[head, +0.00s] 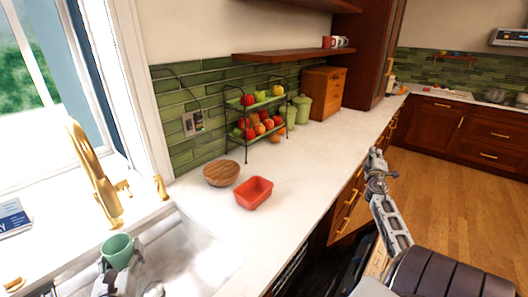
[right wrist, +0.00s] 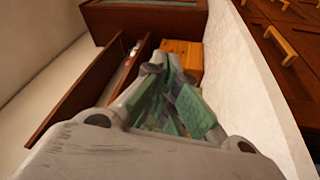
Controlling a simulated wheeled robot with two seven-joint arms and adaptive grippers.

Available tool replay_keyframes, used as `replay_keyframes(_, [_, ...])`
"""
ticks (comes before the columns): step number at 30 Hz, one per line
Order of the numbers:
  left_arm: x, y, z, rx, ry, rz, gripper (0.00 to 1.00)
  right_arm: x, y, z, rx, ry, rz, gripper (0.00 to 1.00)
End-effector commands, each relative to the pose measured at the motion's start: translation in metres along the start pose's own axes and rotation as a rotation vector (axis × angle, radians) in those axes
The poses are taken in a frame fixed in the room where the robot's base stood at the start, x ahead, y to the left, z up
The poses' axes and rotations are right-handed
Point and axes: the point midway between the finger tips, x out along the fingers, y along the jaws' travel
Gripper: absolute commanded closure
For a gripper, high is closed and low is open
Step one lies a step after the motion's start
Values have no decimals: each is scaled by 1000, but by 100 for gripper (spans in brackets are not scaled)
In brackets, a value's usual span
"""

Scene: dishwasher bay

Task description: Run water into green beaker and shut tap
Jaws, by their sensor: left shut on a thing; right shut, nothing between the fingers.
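The green beaker (head: 117,247) is over the sink (head: 190,262) at the lower left of the head view, its open mouth facing up. My left gripper (head: 116,272) is shut on it from the near side; the fingertips are partly hidden. The gold tap (head: 95,175) stands behind the sink, with a small side lever (head: 123,187). I see no water stream, and I cannot tell the water level in the beaker. My right gripper (head: 377,172) is shut and empty, out past the counter's front edge. Its closed fingers also show in the right wrist view (right wrist: 172,92).
A red tray (head: 254,192) and a wooden bowl (head: 221,173) stand on the counter right of the sink. A fruit rack (head: 257,118), green canisters (head: 302,108) and a wooden box (head: 323,93) stand farther back. The counter's front strip is clear.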

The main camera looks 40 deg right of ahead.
Motion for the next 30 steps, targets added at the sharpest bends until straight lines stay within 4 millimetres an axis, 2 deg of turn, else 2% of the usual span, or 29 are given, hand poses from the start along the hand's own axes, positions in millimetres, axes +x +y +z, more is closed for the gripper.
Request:
replay_keyframes(3, [0, 0, 1, 0, -1, 0, 63, -11, -26, 29, -11, -16, -50, 100])
replay_keyframes(15, [0, 0, 1, 0, -1, 0, 63, -54, -92, 126, -32, -77, -193, 100])
replay_keyframes(24, [0, 0, 1, 0, -1, 0, 63, -95, -125, 204, -46, -136, -291, 100])
replay_keyframes(30, [0, 0, 1, 0, -1, 0, 63, -122, -138, 252, -54, -177, -346, 100])
